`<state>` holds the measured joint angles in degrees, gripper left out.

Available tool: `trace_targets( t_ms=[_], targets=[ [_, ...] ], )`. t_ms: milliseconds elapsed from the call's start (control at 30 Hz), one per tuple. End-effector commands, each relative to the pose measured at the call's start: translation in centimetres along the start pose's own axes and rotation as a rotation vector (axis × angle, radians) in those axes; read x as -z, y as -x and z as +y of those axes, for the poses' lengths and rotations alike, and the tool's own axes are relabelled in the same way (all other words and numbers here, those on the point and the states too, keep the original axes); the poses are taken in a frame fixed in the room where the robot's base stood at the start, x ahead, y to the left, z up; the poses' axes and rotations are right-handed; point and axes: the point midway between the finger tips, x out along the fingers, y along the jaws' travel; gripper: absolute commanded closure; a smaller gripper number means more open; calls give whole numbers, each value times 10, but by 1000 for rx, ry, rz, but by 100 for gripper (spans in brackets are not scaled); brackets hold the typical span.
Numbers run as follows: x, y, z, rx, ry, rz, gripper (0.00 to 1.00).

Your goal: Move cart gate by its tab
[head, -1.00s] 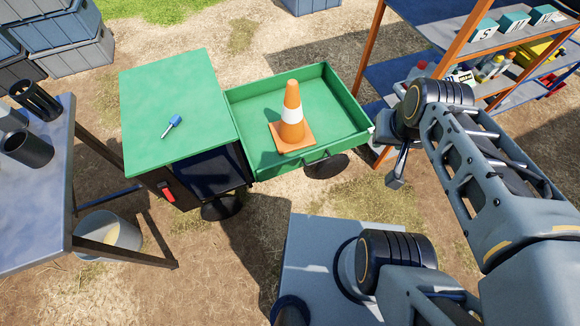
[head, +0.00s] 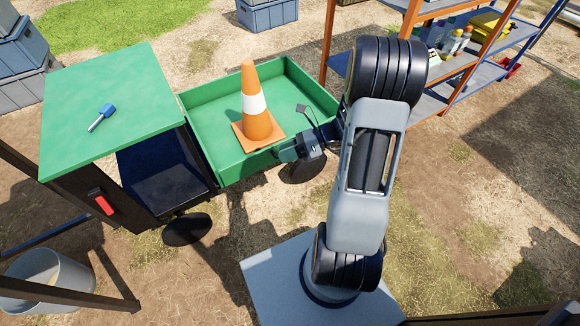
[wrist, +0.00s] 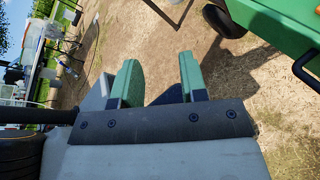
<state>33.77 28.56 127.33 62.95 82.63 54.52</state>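The cart has a green tray (head: 215,97) whose near green wall (head: 238,167) faces me; this wall appears to be the gate. My gripper (head: 284,154) is at the right part of that wall in the head view and covers some of it. In the wrist view a dark loop, perhaps the tab (wrist: 304,68), sits on a green panel (wrist: 275,22) at the right edge. My gripper's two green-tipped fingers (wrist: 160,80) are apart with only ground between them, left of that loop. I cannot tell the tab in the head view.
An orange cone (head: 256,110) stands in the tray. The cart's green top (head: 110,105) holds a blue-handled tool (head: 102,116); a red handle (head: 101,201) is below. A shelf rack (head: 440,75) stands behind right, a bucket (head: 45,285) at lower left. Ground at right is open.

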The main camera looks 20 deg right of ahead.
Motion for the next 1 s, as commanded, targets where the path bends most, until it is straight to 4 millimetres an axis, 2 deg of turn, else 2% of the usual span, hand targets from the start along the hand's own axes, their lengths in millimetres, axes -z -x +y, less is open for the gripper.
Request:
trace_targets(
  t_ms=[33, 200, 333, 500, 667, 1000],
  targets=[
    [38, -1, -37, 23, -154, -129, 61],
    [102, 23, -111, 65, -560, -533, 61],
    [145, 40, -147, 69, -752, -765, 61],
    [180, 55, -171, 64, -881, -946, 61],
    [185, 54, -182, 59, -920, -1004, 61],
    [142, 19, -209, 58, -919, -1004, 61]
  ],
)
